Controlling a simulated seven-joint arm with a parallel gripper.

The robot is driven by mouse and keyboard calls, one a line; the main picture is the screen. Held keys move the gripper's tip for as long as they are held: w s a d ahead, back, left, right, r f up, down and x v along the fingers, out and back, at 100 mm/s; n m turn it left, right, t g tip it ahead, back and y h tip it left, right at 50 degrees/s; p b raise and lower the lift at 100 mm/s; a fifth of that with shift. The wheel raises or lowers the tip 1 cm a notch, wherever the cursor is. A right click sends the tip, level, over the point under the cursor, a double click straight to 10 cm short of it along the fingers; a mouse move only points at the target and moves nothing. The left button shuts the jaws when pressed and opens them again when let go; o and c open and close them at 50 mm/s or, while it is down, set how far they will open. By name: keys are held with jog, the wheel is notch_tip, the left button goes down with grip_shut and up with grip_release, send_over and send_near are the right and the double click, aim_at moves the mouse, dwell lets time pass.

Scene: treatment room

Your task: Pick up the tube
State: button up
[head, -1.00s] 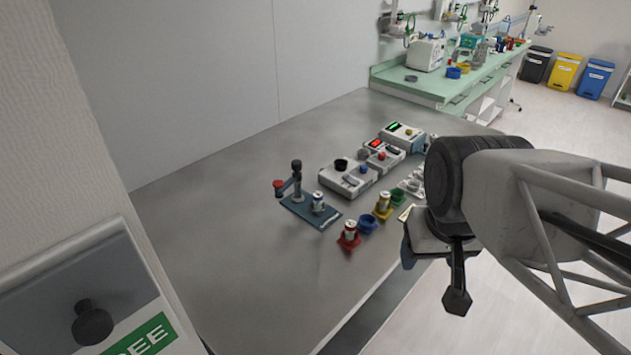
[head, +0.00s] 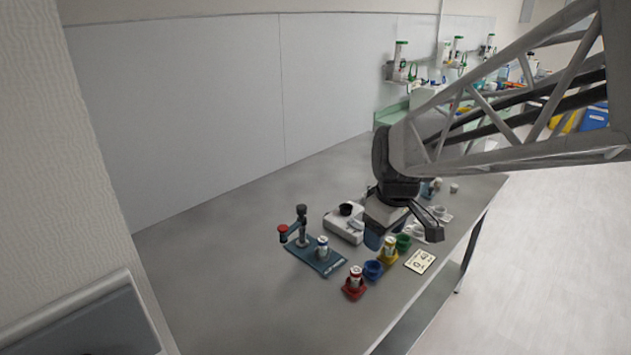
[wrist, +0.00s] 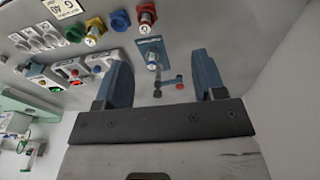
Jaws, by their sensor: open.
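Several small white-labelled tubes stand upright on the table; I cannot tell which one the task means. One tube (head: 323,246) is on the blue stand (head: 318,262), one (head: 356,275) in a red holder (head: 353,290), and one (head: 389,243) in a yellow holder (head: 387,258). In the wrist view they show as the stand's tube (wrist: 152,62), the red holder's tube (wrist: 146,18) and the yellow holder's tube (wrist: 92,32). My gripper (wrist: 161,62) is open and empty, its blue fingers apart. In the head view my gripper (head: 403,232) hangs above the table, right of the stand.
The stand carries a post with a red-ended arm (head: 284,231). A blue cup (head: 373,270) and a green cup (head: 403,242) stand among the holders. A white device (head: 344,222) is behind, and a printed card (head: 420,261) lies at the right. The table's left part is clear.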

jog(key=w+a+f+n, duration=0.2)
jog(key=w+f+n, duration=0.15)
jog(key=w, duration=0.35)
jog(key=w+a+f+n, duration=0.3)
jog(key=w+f, duration=0.1)
jog(key=w, duration=0.3)
jog(key=n+g, duration=0.2)
jog(key=n, duration=0.3)
send_over(323, 239)
jog(key=d, duration=0.1)
jog(key=shift+y, duration=0.4)
jog(key=f, duration=0.8)
jog(key=shift+s+d+f, duration=0.15)
jog(key=shift+s+f, duration=0.15)
jog(key=shift+s, duration=0.1)
jog(key=shift+w+a+f, duration=0.2)
jog(key=shift+w+f, duration=0.1)
jog(key=shift+f, duration=0.1)
jog(key=shift+a+f, duration=0.15)
jog(key=shift+f, duration=1.1)
jog(key=shift+w+a+f, duration=0.1)
jog(key=shift+a+f, duration=0.1)
jog(key=shift+f, duration=1.1)
jog(key=shift+a+f, duration=0.2)
jog(key=shift+f, duration=1.1)
